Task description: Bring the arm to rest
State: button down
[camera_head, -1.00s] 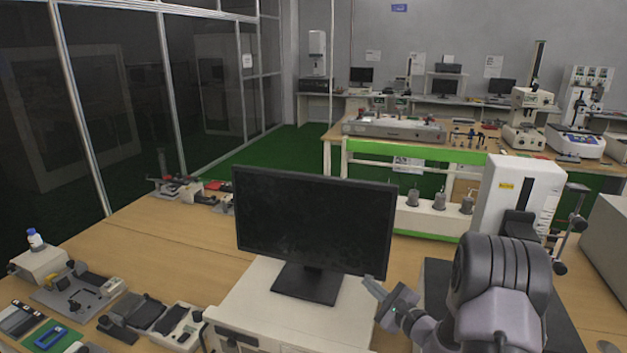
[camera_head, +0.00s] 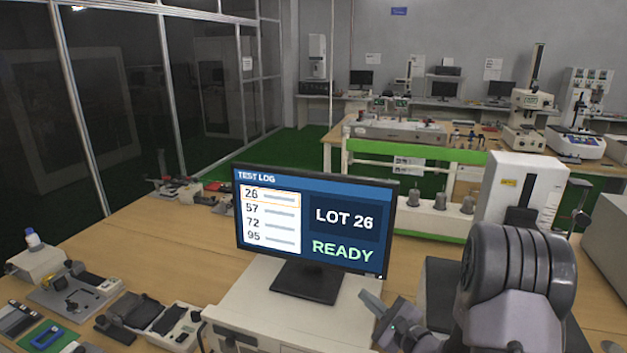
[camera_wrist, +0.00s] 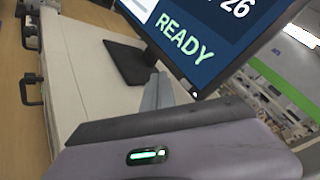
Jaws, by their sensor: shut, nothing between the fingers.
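My gripper (camera_head: 379,310) is at the lower right of the head view, just right of the monitor's stand. It is shut and empty. In the wrist view its grey tip (camera_wrist: 157,92) shows beyond my wrist, close to the lower edge of the monitor; I cannot tell whether they touch. The black monitor (camera_head: 315,222) is lit and shows "TEST LOG", a list of 26, 57, 72 and 95 with 26 outlined, "LOT 26" and "READY" in green. It stands on a white cabinet-like unit (camera_head: 262,310).
A wooden bench (camera_head: 175,243) lies to the left, with small instruments (camera_head: 78,290) at its front left. A tall white machine (camera_head: 522,195) stands right of the monitor, behind my arm. Another bench with a green edge (camera_head: 415,150) is farther back.

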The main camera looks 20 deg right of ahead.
jog(key=s+a+r+n+g+y, duration=0.3)
jog(key=s+a+r+n, duration=0.1)
jog(key=a, duration=0.4)
jog(key=s+a+r+n+g+y+b, duration=0.1)
jog(key=s+a+r+n+g+y, duration=0.25)
jog(key=a, duration=0.55)
jog(key=s+a+r+n+g+y, duration=0.1)
jog(key=s+a+r+n+g, duration=0.2)
jog(key=s+a+n, duration=0.4)
jog(key=s+a+n+g+h, duration=0.2)
jog(key=s+n+g+h, duration=0.15)
jog(key=s, duration=0.75)
jog(key=s+d+r+n+t+h, duration=0.1)
jog(key=s+d+n+t+h, duration=0.1)
jog(key=d+h, duration=0.3)
jog(key=shift+s+d+r+t+b, duration=0.3)
jog(key=shift+s+d+b, duration=0.15)
jog(key=shift+s, duration=0.25)
